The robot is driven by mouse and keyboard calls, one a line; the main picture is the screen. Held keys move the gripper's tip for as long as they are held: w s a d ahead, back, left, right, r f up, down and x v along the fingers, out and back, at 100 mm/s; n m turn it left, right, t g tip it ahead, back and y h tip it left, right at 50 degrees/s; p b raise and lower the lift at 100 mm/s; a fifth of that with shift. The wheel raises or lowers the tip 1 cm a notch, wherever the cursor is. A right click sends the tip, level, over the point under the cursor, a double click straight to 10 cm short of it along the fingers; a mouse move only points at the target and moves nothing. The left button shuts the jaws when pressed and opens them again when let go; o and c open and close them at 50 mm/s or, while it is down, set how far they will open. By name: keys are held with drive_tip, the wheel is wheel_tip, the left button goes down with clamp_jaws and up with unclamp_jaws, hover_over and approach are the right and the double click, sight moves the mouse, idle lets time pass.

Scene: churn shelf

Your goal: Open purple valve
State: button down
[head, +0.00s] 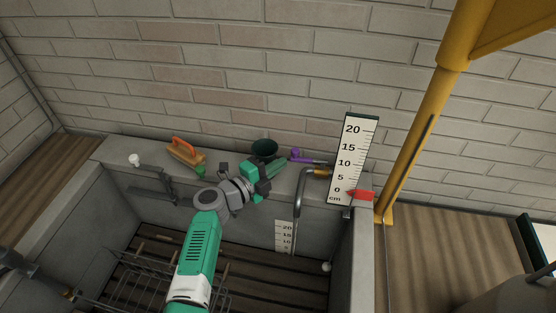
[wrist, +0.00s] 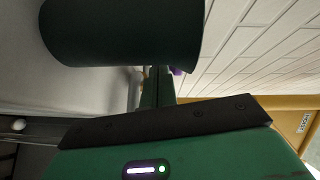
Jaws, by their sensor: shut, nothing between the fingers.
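The purple valve (head: 296,154) is on the ledge along the back wall, with a thin purple lever reaching right toward the tap. My gripper (head: 284,161) points right along the ledge, its tip just left of the purple valve and close to it. I cannot tell whether they touch. In the wrist view my shut, empty fingers (wrist: 157,88) point away from the camera, and a small bit of the purple valve (wrist: 177,71) shows beside their far end. The rest of the valve is hidden there.
A dark green cup (head: 264,147) stands behind my gripper; a dark cylinder (wrist: 125,30) looms close in the wrist view. A curved metal tap pipe (head: 299,192) and a ruler board (head: 353,155) with a red pointer (head: 361,195) stand right. An orange-handled brush (head: 186,152) lies left.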

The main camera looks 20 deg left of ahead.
drive_tip(key=s+a+r+b, duration=0.1)
drive_tip(key=s+a, duration=0.4)
drive_tip(key=a, duration=0.4)
drive_tip(key=shift+s+a, duration=0.15)
drive_tip(key=shift+a, duration=0.25)
drive_tip(key=shift+r, duration=0.1)
